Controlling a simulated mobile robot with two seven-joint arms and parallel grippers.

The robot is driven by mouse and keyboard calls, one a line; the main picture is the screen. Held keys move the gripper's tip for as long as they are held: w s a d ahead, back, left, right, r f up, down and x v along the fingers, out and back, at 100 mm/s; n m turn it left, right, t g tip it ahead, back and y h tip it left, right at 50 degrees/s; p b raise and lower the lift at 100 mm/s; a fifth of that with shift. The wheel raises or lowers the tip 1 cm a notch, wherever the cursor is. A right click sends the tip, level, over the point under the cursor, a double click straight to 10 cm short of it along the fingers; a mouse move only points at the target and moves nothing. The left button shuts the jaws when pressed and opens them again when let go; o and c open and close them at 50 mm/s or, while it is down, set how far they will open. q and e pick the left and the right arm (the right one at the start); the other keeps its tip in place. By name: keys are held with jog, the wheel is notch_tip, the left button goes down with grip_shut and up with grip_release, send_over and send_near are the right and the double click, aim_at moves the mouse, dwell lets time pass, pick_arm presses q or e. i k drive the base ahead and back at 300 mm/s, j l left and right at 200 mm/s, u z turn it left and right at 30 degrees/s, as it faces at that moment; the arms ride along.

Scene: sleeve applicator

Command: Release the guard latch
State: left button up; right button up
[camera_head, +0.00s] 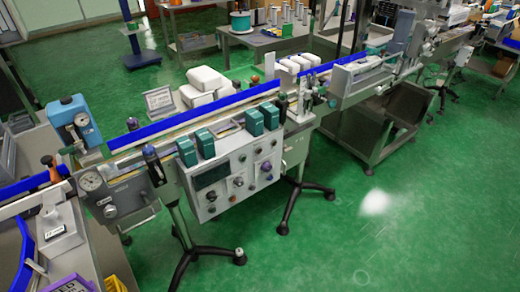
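A conveyor machine crosses the view, with blue side rails (205,110). A grey control box (235,172) with knobs, gauges and buttons hangs on its near side. Several teal blocks stand along its top edge, one of them at the right end (254,121). A blue unit (75,122) with a dial stands at the left end, above a round gauge (91,180). Small clamps and posts (305,98) stand at the right of the control box. I cannot tell which part is the guard latch. Neither of my grippers shows.
White packs (206,80) lie behind the conveyor, beside a small sign (160,101). A table with a teal spool (241,22) stands farther back. Black-footed stands (210,250) support the machine. The green floor (400,235) is clear at the front right.

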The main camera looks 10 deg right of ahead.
aim_at(286, 150)
jog(key=i+l+u, duration=0.15)
jog(key=l+u, duration=0.15)
jog(key=i+l+u, duration=0.15)
jog(key=l+u, duration=0.15)
jog(key=l, duration=0.2)
jog(key=i+l+u, duration=0.15)
jog(key=l, duration=0.3)
jog(key=l+u, duration=0.15)
jog(key=l, duration=0.25)
jog(key=i+l, duration=0.1)
jog(key=l, duration=0.75)
jog(key=i+l, duration=0.1)
jog(key=l, duration=0.7)
jog(key=i+l+u, duration=0.1)
jog(key=l, duration=0.75)
